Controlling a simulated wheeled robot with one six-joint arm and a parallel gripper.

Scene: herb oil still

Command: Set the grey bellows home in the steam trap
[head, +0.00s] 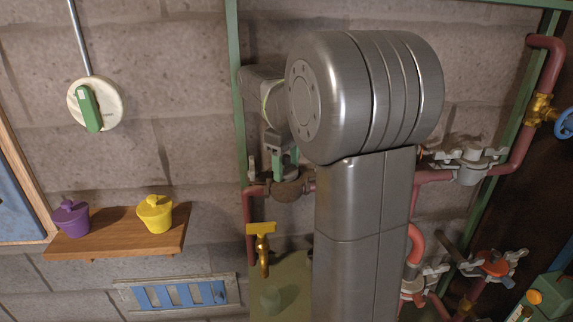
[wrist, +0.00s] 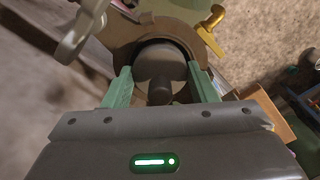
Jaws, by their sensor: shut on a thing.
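The grey bellows (wrist: 160,62) shows in the wrist view as a dark grey rounded body with a small knob toward me. My gripper (wrist: 158,75) is shut on it, one green finger on each side. The steam trap (wrist: 125,38), a brown round housing, surrounds the bellows in this view; I cannot tell how deep the bellows sits. In the head view my gripper (head: 281,163) points down at the brown trap (head: 288,189) on the red pipe. My arm hides part of the trap there, and the bellows cannot be made out.
A pale clamp arm (wrist: 82,28) stands close to my left finger in the wrist view. A yellow tap (head: 262,240) hangs below the trap. A shelf (head: 120,241) holds a purple pot (head: 71,217) and a yellow pot (head: 155,213). Pipes and clamped fittings (head: 468,166) are at right.

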